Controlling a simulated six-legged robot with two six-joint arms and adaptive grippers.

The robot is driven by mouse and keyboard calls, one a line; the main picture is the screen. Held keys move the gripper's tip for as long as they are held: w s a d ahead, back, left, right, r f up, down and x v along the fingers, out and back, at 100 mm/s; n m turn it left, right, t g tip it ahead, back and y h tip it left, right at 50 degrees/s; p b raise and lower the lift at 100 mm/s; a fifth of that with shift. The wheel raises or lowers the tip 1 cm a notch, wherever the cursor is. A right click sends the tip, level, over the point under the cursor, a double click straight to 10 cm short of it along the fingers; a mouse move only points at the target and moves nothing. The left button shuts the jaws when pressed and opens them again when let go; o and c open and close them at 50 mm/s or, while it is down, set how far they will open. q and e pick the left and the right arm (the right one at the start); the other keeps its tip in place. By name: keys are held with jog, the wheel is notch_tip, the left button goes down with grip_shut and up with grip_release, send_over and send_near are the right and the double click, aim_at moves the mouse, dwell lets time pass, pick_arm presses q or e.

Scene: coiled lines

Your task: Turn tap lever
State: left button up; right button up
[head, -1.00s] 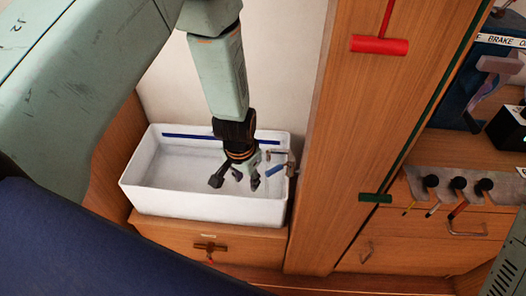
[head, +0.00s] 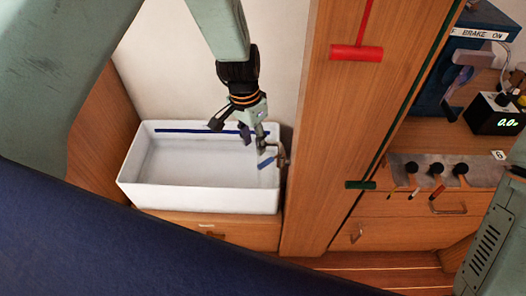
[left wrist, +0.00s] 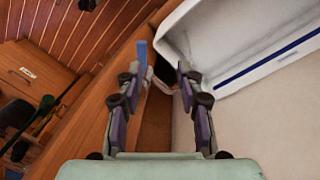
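A white basin (head: 205,200) stands at the left of the wooden column. At its right end is a small metal tap (head: 281,156) with a short blue lever (head: 266,163). My left gripper (head: 240,134) is open, over the right back part of the basin, close to the tap. In the left wrist view the open fingers (left wrist: 157,80) point ahead with the blue lever (left wrist: 143,53) near the tip of the left finger. I cannot tell if they touch. The tap body is partly hidden. My right gripper is not in view.
The wooden column (head: 325,130) rises right beside the tap, with a red T-handle (head: 356,53) and a green handle (head: 360,185) on it. A metal plate (head: 445,172) with several black knobs is at the right. A dark blue surface (head: 120,240) fills the lower left.

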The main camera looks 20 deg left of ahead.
aim_at(264, 162)
pick_arm(q)
jog(key=shift+m+g+h, duration=0.3)
jog(key=shift+m+g, duration=0.2)
jog(key=shift+m, duration=0.2)
jog(key=d+f, duration=0.1)
jog(key=f, duration=0.1)
jog(key=d+f, duration=0.1)
jog(key=shift+s+d+f, duration=0.3)
jog(key=shift+d+f, duration=0.25)
jog(key=shift+f, duration=0.25)
jog(key=shift+a, duration=0.1)
jog(key=shift+c, duration=0.5)
grip_shut()
